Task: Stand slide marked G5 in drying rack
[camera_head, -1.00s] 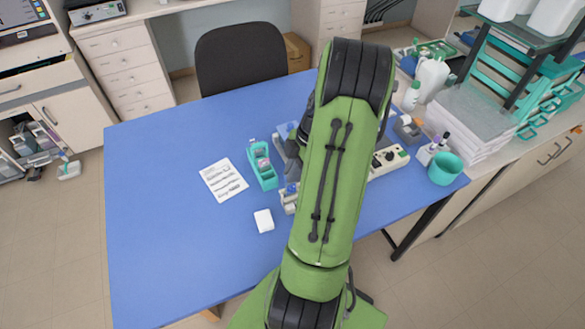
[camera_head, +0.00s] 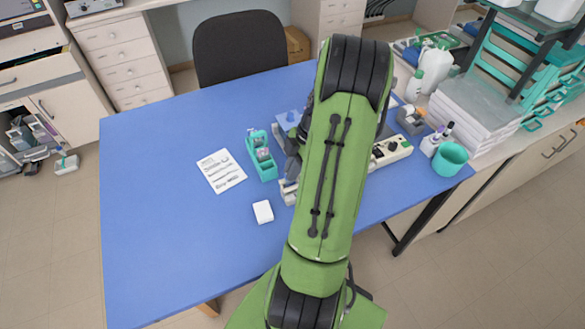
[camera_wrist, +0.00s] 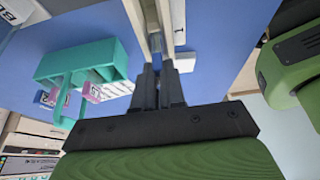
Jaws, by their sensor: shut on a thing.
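My gripper (camera_wrist: 158,80) points up in the wrist view, its dark fingers close together. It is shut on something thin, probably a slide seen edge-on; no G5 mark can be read. The fingertips are at the near end of a narrow pale grey rack or rail (camera_wrist: 152,22); whether they touch it I cannot tell. A teal holder (camera_wrist: 112,55) with pink-labelled slides (camera_wrist: 98,93) is to the left of the fingers. In the head view the teal holder (camera_head: 264,166) stands left of my arm, which hides most of my gripper.
A printed sheet (camera_head: 221,171) and a small white block (camera_head: 263,211) lie on the blue table (camera_head: 170,220). A teal cup (camera_head: 449,159) and a control box (camera_head: 390,151) are right of my arm. The table's left side is clear.

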